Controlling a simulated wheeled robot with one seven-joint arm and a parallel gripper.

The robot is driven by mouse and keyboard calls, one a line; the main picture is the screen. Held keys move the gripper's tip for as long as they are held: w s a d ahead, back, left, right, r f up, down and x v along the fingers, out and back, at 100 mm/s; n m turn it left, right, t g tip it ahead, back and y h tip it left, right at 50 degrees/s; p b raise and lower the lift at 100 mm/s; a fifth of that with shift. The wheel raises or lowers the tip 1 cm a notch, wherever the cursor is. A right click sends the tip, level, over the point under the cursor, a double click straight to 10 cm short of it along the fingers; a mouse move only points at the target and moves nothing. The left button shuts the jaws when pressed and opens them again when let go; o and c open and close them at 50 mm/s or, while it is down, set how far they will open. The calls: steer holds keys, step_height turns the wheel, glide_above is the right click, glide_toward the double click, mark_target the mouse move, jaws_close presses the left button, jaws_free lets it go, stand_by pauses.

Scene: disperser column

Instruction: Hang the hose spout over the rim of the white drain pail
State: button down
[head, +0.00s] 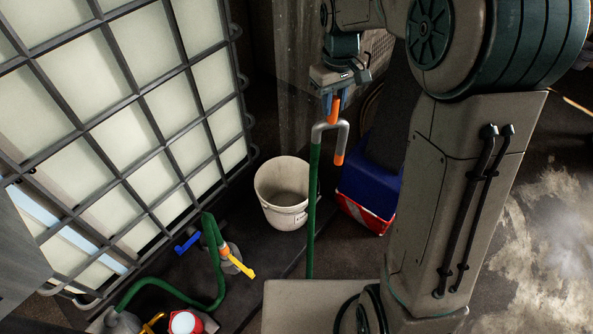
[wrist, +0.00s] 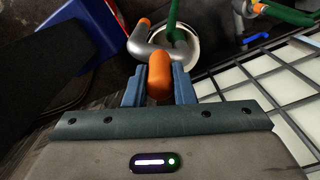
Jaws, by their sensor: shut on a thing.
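The hose spout (head: 329,127) is a grey hook with an orange grip (head: 334,109) on top and an orange tip (head: 338,160) pointing down. Its green hose (head: 313,200) hangs down from the other leg. My gripper (head: 332,99) is shut on the orange grip and holds the spout in the air. In the wrist view the grip (wrist: 159,76) sits between the blue fingers. The white drain pail (head: 285,214) stands upright on the floor; in the head view it is left of and below the spout. In the wrist view the spout and hose partly hide the pail (wrist: 191,57).
A caged white tank (head: 130,130) stands at the left. A blue and red crate (head: 368,190) is right of the pail. A red and white object (head: 186,323) is at the bottom.

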steer(key=w+a+f+n+b, duration=0.1)
steer(key=f+n+b, duration=0.5)
steer(key=f, duration=0.8)
steer(key=w+a+f+n+b, duration=0.1)
steer(key=a+f+n+b, duration=0.3)
steer(key=f+b, duration=0.7)
steer(key=w+a+f+n+b, duration=0.1)
steer(key=a+f+n+b, duration=0.2)
steer(key=f+n+b, duration=0.6)
steer(key=shift+w+a+f, duration=0.2)
steer(key=shift+a+f, duration=0.05)
steer(key=shift+f, duration=4.85)
steer(key=c, duration=1.1)
jaws_free()
step_height(320, 180, up, 14)
steer(key=p, duration=0.5)
steer(key=shift+f, duration=0.1)
